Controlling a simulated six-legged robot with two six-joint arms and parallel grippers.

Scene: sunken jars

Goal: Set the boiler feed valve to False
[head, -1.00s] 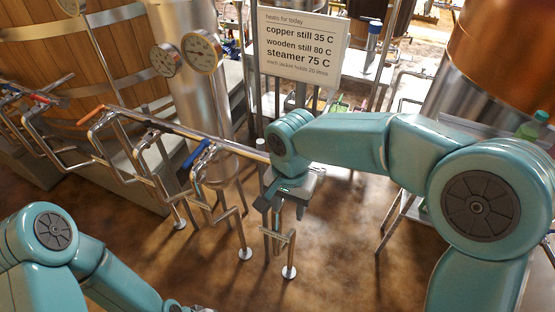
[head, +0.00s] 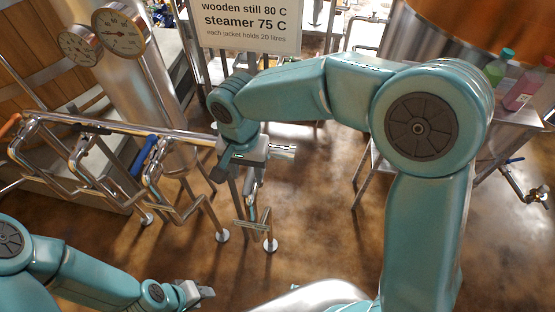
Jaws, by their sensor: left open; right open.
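Pipework with lever valves runs along the left. It has an orange lever (head: 10,125), a black lever (head: 90,128) and a blue lever (head: 143,154). I see no label that tells which is the boiler feed valve. My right gripper (head: 238,170) is open, pointing down, in front of the right end of the pipe rail (head: 190,137) and right of the blue lever. My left gripper (head: 206,294) is open, low in the picture, apart from the pipes.
Pipe legs with round feet (head: 222,236) stand on the brown floor (head: 310,225). Two gauges (head: 118,33) sit on a steel column at upper left. A sign (head: 250,28) hangs behind. Bottles (head: 524,88) stand on a table at right. Open floor lies right of the pipes.

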